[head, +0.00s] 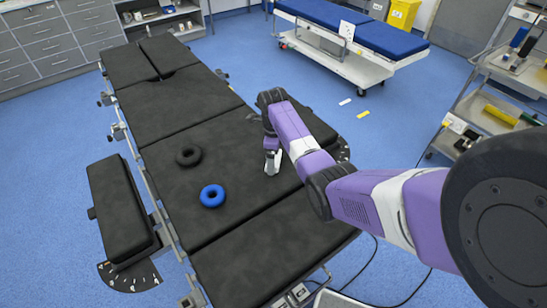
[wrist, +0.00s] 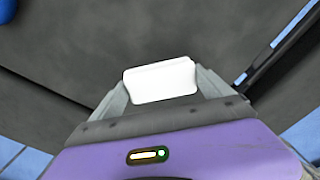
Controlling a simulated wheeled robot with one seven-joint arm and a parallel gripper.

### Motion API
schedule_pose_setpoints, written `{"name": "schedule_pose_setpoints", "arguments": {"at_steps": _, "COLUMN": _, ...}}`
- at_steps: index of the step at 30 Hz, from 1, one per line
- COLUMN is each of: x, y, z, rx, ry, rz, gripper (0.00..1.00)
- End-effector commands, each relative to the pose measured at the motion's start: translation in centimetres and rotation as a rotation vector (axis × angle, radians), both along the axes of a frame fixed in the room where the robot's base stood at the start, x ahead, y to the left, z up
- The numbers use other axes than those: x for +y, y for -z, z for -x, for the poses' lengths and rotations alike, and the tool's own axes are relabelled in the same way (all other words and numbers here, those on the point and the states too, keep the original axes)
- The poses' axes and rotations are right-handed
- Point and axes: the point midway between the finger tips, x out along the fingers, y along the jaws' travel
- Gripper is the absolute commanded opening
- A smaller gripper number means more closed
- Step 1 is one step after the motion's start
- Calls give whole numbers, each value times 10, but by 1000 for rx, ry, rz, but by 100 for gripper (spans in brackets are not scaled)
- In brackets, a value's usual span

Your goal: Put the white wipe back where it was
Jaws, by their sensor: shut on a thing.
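The white wipe (wrist: 160,82) is a small white block between the two grey fingers of my gripper (wrist: 162,88) in the wrist view. My gripper is shut on it. In the head view my gripper (head: 272,163) points down over the right part of the black operating table (head: 190,105), to the right of the rings. The wipe is hard to tell from the pale fingers there. I cannot tell whether it touches the table.
A small white piece (head: 345,101) and a yellow piece (head: 363,114) lie on the floor. A blue-topped trolley (head: 345,62) stands behind, a shelf cart (head: 495,110) at right.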

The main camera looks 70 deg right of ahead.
Motion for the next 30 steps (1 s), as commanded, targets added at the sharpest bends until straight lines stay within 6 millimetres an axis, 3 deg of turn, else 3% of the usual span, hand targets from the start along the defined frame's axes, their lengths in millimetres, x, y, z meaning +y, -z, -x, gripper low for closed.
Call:
{"name": "schedule_pose_setpoints", "arguments": {"at_steps": 1, "x": 0, "y": 3, "z": 0, "rx": 0, "ry": 0, "rz": -1, "gripper": 46}}
{"name": "schedule_pose_setpoints", "arguments": {"at_steps": 2, "x": 0, "y": 2, "z": 0, "rx": 0, "ry": 0, "rz": 0, "gripper": 96}}
{"name": "schedule_pose_setpoints", "arguments": {"at_steps": 3, "x": 0, "y": 1, "z": 0, "rx": 0, "ry": 0, "rz": 0, "gripper": 100}}
{"name": "schedule_pose_setpoints", "arguments": {"at_steps": 14, "x": 0, "y": -8, "z": -1, "rx": -1, "ry": -1, "rz": 2, "gripper": 100}}
{"name": "schedule_pose_setpoints", "arguments": {"at_steps": 30, "x": 0, "y": -105, "z": -1, "rx": -2, "ry": 0, "rz": 1, "gripper": 100}}
